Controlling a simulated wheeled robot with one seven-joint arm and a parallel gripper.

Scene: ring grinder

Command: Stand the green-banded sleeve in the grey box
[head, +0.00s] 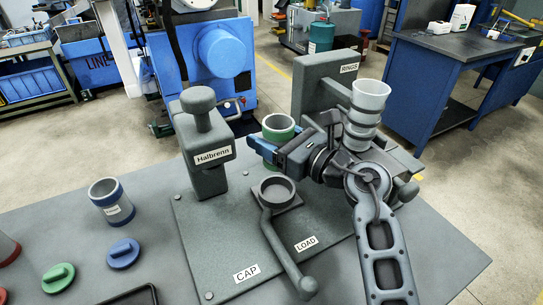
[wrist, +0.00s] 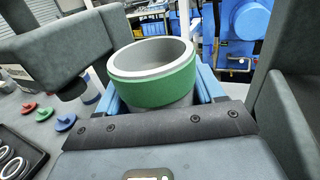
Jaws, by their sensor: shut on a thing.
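The green-banded sleeve (head: 278,123), a pale grey ring with a wide green band, is between the blue fingers of my gripper (head: 276,145), which is shut on it. It is upright or nearly so, held above the machine plate, behind the round load cup. In the wrist view the sleeve (wrist: 155,80) fills the middle, its open top showing; its lower part is hidden by my gripper (wrist: 160,105). I cannot make out a grey box for certain. A dark-rimmed tray (head: 132,295) is cut off at the bottom edge of the head view.
The Halbrenn post (head: 205,150) stands left of the sleeve, the RINGS block (head: 325,90) with stacked pale rings (head: 365,105) right. The load cup (head: 277,188) and its lever (head: 285,255) are in front.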

